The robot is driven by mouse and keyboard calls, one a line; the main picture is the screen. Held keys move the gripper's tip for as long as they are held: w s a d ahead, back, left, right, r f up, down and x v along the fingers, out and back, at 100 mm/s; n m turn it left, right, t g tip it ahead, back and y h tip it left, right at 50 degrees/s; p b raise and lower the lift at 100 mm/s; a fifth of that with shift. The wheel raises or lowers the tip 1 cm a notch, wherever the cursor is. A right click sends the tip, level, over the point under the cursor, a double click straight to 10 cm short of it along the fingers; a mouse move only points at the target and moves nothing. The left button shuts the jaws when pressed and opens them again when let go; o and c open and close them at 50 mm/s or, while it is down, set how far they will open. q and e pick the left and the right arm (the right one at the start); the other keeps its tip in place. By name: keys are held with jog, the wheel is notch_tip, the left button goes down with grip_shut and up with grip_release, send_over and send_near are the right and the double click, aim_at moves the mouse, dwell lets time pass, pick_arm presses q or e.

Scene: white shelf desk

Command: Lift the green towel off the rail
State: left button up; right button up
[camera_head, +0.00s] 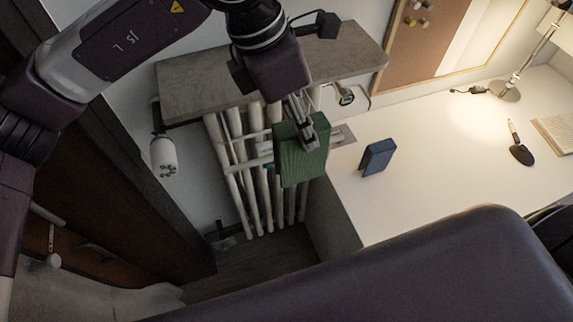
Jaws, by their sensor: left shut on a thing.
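The green towel (300,163) hangs in front of the white radiator rails (240,160), below the grey shelf. My left gripper (307,140) reaches down from above and is shut on the towel's upper part. The towel hangs down from the fingers. I cannot tell whether the towel still touches a rail (258,161), since the towel and gripper hide that spot. My right gripper is not in view.
A grey shelf (185,88) sits above the radiator. A white desk (430,180) on the right bears a blue block-like object (377,157), a lamp (506,90) and a book (555,130). A white radiator valve (163,155) is at left.

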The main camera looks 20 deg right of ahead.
pick_arm(q)
jog(key=shift+s+d+r+b, duration=0.1)
jog(key=shift+s+b, duration=0.45)
jog(key=shift+s, duration=0.9)
jog(key=shift+s+r+b, duration=0.1)
jog(key=shift+s+b, duration=0.45)
jog(key=shift+s, duration=0.9)
